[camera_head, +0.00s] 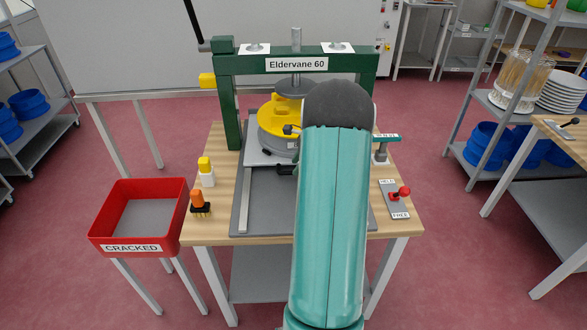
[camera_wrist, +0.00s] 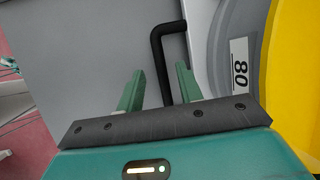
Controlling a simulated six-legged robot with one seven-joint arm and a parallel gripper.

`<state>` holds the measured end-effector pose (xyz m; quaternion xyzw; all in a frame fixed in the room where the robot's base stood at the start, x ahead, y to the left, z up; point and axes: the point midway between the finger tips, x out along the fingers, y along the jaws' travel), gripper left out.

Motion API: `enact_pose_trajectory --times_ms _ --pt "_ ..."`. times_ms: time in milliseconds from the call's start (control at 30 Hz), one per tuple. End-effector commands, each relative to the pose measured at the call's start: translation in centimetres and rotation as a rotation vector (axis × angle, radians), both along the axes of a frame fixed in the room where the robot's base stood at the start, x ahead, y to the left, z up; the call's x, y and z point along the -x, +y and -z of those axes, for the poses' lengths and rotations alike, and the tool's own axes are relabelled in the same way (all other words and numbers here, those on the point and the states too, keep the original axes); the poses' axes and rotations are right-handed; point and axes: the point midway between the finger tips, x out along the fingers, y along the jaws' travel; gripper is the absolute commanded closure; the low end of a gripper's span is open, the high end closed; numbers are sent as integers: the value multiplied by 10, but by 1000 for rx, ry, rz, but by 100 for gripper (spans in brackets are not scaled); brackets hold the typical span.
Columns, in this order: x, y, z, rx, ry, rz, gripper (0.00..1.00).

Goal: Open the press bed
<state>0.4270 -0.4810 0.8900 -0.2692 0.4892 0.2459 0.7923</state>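The press (camera_head: 297,64), a green frame labelled "Eldervane 60", stands on a wooden table. Its grey bed plate (camera_head: 258,157) sits under the frame above a darker grey base with a rail, and carries a round grey and yellow piece (camera_head: 275,118). The wrist view shows the bed's grey surface (camera_wrist: 90,45), the piece's yellow part (camera_wrist: 295,80) and a label reading "80". A black bent handle (camera_wrist: 157,55) stands at the bed. My gripper (camera_wrist: 160,72) is open, with the handle's bar between its fingers and gaps visible. My arm hides the gripper in the head view.
A red "CRACKED" tray (camera_head: 160,248) stands at left. A yellow-capped bottle (camera_head: 206,172) and an orange-handled brush (camera_head: 199,203) stand at the table's left edge. A red-knobbed lever (camera_head: 399,196) is at right. Shelves flank both sides.

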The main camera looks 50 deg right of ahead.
Motion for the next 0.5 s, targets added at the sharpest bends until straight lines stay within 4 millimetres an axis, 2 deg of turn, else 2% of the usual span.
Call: enact_pose_trajectory --times_ms 100,200,500 --pt "-9 4 16 -1 -1 -4 64" --pt "-13 5 23 -1 0 -4 64" --pt "-14 5 26 1 -1 -3 64"
